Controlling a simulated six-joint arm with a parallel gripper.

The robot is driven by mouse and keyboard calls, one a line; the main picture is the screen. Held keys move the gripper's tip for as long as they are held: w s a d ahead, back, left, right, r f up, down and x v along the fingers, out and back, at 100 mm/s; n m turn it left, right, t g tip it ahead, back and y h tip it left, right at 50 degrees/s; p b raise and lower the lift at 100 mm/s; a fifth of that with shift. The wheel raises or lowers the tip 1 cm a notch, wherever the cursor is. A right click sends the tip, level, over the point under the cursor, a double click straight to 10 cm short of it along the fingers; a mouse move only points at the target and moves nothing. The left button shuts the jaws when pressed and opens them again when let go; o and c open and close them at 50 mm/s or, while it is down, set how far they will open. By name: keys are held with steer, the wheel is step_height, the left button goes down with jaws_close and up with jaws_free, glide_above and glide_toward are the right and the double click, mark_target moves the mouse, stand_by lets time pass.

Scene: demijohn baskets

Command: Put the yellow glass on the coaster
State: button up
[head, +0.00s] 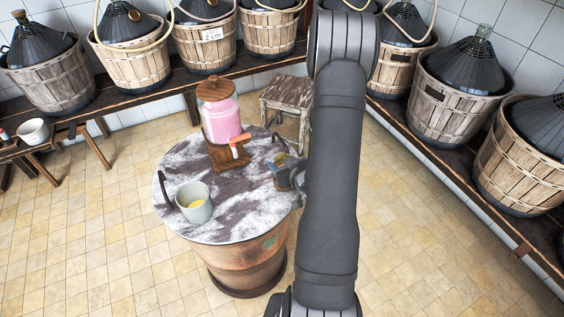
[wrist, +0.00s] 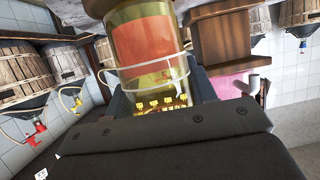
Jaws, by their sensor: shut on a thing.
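The yellow glass (wrist: 143,18) fills the upper middle of the wrist view, see-through, with an orange-red patch showing on or through it. My gripper (wrist: 160,92) is shut on the glass, with dark fingers on either side. In the head view my gripper (head: 290,177) is at the right edge of the round table, and a small yellowish part of the glass (head: 281,159) shows there. My arm and gripper hide some of that edge. I cannot make out the coaster for certain in either view.
The round marble-topped barrel table (head: 225,175) bears a pink drink dispenser (head: 220,120) on a wooden stand (head: 228,154) and a grey bucket (head: 194,203) with yellow contents. A wooden stool (head: 287,95) stands behind. Basketed demijohns line the wall benches. Marble between bucket and gripper is clear.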

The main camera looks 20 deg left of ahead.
steer(key=shift+f, duration=0.25)
steer(key=o, duration=1.3)
steer(key=v, duration=1.7)
steer(key=shift+r, duration=0.25)
steer(key=shift+s, duration=0.1)
steer(key=x, duration=1.7)
steer(key=shift+f, duration=0.25)
